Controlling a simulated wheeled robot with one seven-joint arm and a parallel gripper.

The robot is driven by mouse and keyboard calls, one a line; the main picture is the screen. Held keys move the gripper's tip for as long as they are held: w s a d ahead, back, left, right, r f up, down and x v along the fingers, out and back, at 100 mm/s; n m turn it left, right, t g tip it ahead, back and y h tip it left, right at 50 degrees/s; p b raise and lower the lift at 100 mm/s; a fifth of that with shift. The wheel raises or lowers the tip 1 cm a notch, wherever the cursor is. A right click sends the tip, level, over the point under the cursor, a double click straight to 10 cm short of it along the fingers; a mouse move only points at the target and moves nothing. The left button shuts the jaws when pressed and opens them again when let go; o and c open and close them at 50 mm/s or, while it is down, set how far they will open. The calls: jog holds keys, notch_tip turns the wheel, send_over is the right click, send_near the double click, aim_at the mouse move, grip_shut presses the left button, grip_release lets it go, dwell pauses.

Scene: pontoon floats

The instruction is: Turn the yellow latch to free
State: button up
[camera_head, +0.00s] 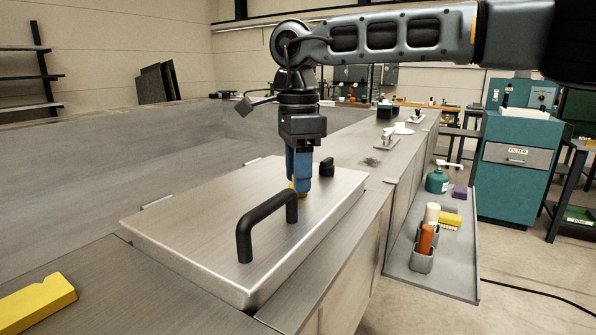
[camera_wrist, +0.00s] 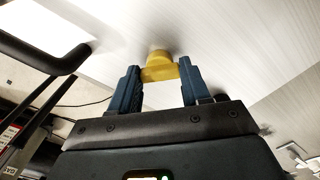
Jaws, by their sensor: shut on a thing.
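The yellow latch (camera_wrist: 160,67) sits between my gripper's two blue fingers in the wrist view, on the brushed metal lid (camera_wrist: 215,30). Only a small sliver of the latch (camera_head: 294,186) shows in the head view, at the fingertips. My gripper (camera_head: 299,190) points straight down onto the lid (camera_head: 190,222) and is shut on the latch. The black bar handle (camera_head: 266,222) stands on the lid just in front of my gripper, apart from it. The fingers hide much of the latch in the head view.
A small black knob (camera_head: 327,167) stands on the lid right of my gripper. A yellow block (camera_head: 35,302) lies at the lower left. A side tray (camera_head: 432,275) holds bottles, including a green one (camera_head: 437,181).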

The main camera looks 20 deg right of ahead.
jog(key=m, duration=0.4)
jog(key=shift+m, duration=0.3)
jog(key=shift+m+b, duration=0.4)
jog(key=shift+m, duration=1.8)
jog(key=o, duration=1.1)
jog(key=shift+c, duration=0.2)
notch_tip(320, 180, up, 8)
jog(key=shift+f, duration=0.1)
